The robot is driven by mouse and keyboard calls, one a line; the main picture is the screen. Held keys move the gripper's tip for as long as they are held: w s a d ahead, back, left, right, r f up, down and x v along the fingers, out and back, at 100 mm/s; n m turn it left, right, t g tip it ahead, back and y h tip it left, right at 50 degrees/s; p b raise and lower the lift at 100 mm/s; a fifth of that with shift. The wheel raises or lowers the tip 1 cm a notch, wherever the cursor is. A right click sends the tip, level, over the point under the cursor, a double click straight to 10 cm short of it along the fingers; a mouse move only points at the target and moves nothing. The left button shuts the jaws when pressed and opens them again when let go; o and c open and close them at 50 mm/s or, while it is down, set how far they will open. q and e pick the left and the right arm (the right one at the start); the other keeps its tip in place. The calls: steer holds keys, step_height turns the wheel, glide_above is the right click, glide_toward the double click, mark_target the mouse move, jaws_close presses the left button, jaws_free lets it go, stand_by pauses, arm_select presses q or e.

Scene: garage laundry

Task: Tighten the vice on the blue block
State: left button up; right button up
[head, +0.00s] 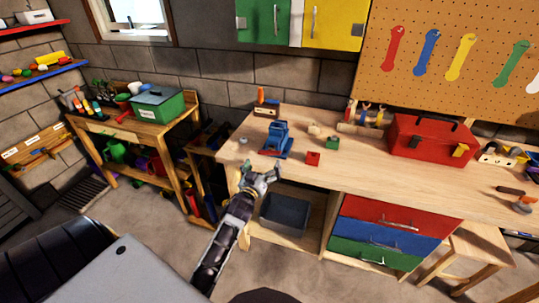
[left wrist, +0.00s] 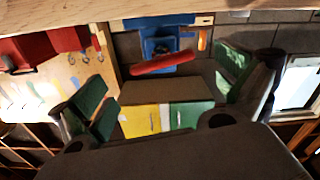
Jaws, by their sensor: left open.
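A blue vice (head: 277,138) stands at the front left of the workbench. It also shows in the left wrist view (left wrist: 158,42), with a red bar (left wrist: 162,62) in front of it that looks like its handle. I cannot make out a separate blue block between its jaws. My left gripper (head: 262,174) is just in front of the bench edge, below and in front of the vice. Its fingers are spread wide in the left wrist view (left wrist: 166,80), with the red bar beyond them and nothing held. My right gripper is not in view.
A red block (head: 313,158) and a green block (head: 332,143) sit right of the vice. A red toolbox (head: 430,138) stands further right. The workbench top (head: 390,175) is clear along its front. A grey bin (head: 284,214) is under the bench, beside coloured drawers (head: 385,232).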

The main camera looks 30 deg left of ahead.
mark_target(270, 154)
arm_select(q)
steer(key=x, duration=0.5)
steer(key=shift+x, duration=0.95)
steer(key=shift+w, duration=0.15)
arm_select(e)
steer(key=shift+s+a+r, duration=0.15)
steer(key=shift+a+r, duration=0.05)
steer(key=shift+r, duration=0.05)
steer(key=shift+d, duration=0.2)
